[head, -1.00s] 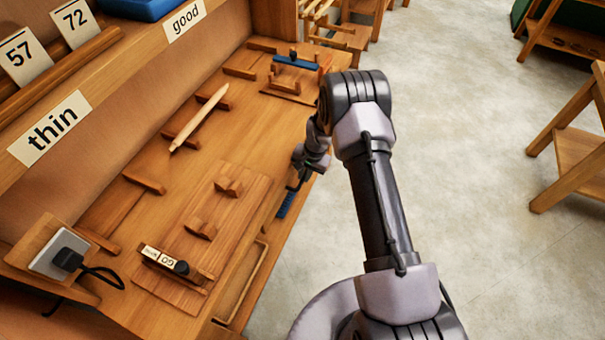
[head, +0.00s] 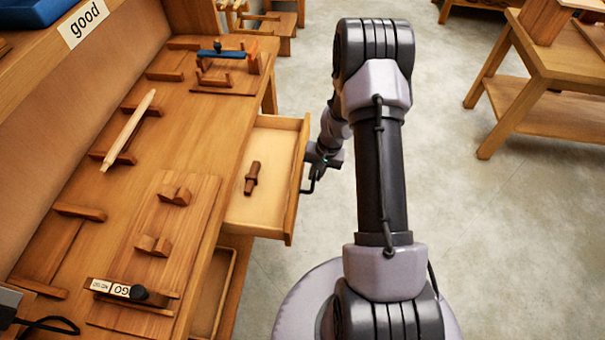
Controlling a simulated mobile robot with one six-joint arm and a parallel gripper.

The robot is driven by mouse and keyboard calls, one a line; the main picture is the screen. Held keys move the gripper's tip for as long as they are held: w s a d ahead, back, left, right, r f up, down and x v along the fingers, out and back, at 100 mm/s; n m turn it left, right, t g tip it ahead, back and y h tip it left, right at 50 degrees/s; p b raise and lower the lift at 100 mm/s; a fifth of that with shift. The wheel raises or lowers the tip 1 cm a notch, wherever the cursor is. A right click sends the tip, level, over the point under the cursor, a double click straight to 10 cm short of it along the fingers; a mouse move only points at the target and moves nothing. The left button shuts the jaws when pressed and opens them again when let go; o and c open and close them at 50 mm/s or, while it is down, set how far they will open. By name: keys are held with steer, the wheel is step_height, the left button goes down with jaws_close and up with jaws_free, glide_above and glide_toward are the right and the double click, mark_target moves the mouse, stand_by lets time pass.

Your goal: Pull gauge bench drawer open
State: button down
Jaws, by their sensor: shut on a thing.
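The gauge bench (head: 200,125) is a wooden workbench along the left of the head view. Its drawer (head: 235,212) stands well out from the bench's right side, and I can see into it. A small dark brown wooden piece (head: 252,178) lies inside on the pale drawer floor. My gripper (head: 309,185) is at the drawer's front panel, shut on the dark drawer handle (head: 306,187). The fingertips are small in the view and partly hidden by my wrist.
On the benchtop are a pale tapered spindle (head: 130,130) on rests, a GO gauge (head: 122,290) and a blue-topped fixture (head: 222,53). An open compartment (head: 213,290) is below the top. A wooden table (head: 540,75) stands at right. Floor between is clear.

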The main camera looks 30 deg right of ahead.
steer(key=shift+s+d, duration=0.3)
steer(key=shift+d, duration=0.1)
steer(key=c, duration=1.7)
jaws_free()
steer(key=shift+r, duration=0.1)
steer(key=d+r+p, duration=0.1)
steer(key=r+p, duration=0.1)
steer(key=r, duration=0.3)
steer(key=s+r+p, duration=0.1)
steer(key=r+p, duration=0.1)
steer(key=r, duration=0.4)
steer(key=s+d+r+p, duration=0.1)
steer(key=r+p, duration=0.1)
steer(key=r, duration=0.4)
steer(key=shift+d, duration=0.35)
